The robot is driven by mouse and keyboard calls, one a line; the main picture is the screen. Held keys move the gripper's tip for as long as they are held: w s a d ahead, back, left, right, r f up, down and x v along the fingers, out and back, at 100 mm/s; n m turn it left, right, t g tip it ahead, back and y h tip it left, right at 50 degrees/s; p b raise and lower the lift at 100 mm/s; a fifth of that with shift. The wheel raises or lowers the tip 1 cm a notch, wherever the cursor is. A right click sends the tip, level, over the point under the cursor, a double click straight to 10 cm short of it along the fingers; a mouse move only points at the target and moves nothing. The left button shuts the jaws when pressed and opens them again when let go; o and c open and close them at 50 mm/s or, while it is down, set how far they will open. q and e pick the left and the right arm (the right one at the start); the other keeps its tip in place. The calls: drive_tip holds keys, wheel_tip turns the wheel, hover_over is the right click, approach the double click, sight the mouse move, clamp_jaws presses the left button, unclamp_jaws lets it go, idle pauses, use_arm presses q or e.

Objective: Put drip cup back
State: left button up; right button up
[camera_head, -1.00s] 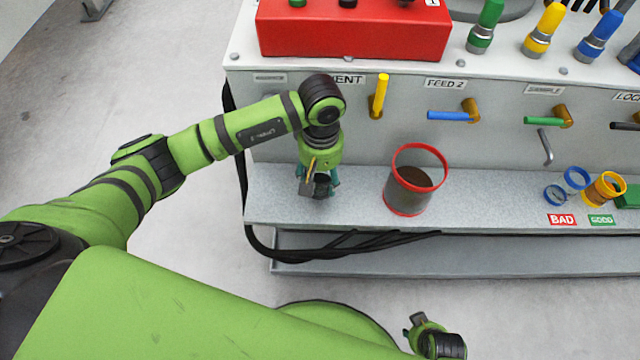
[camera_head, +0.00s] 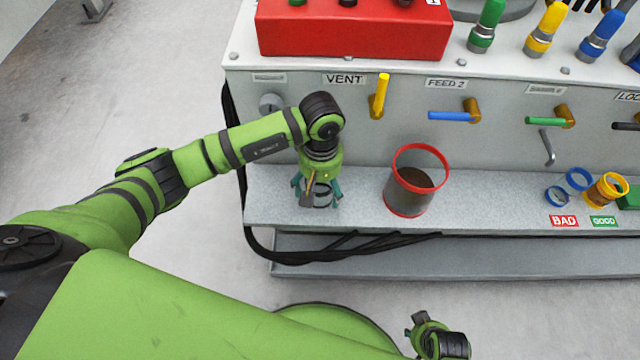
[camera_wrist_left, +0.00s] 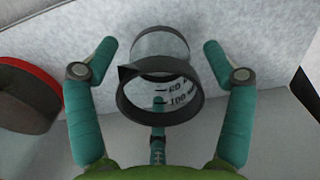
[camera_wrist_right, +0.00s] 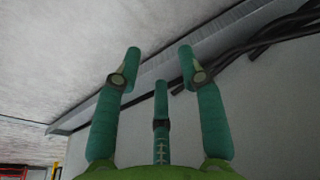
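The drip cup (camera_wrist_left: 160,80) is a small clear cup with a dark rim, a pouring lip and volume marks. In the head view the cup (camera_head: 322,196) is on the grey ledge (camera_head: 270,205), left of the red-rimmed container. My left gripper (camera_head: 318,190) is above and around it. In the left wrist view the left gripper's fingers (camera_wrist_left: 160,58) are spread, with gaps on both sides of the cup. My right gripper (camera_wrist_right: 160,55) is open and empty, low at the front; in the head view it shows small at the bottom.
A red-rimmed container (camera_head: 415,182) with brown contents stands right of the cup. Valve handles, yellow (camera_head: 380,95) and blue (camera_head: 452,116), stick out from the panel above. Blue rings (camera_head: 577,178) and a yellow cup (camera_head: 606,188) lie farther right. Black cables (camera_head: 330,250) hang below the ledge.

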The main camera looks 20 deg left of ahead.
drive_tip(key=shift+s, duration=0.15)
use_arm(q)
drive_tip(key=shift+r, duration=0.15)
drive_tip(key=r, duration=0.3)
drive_tip(key=r+p, duration=0.1)
drive_tip(key=r, duration=0.7)
drive_tip(key=shift+w, duration=0.3)
drive_tip(key=shift+r, duration=0.5)
use_arm(e)
drive_tip(key=shift+w+d+f+t, duration=0.1)
drive_tip(key=shift+w+f+t, duration=0.2)
drive_tip(key=shift+f, duration=0.45)
drive_tip(key=shift+s, duration=0.15)
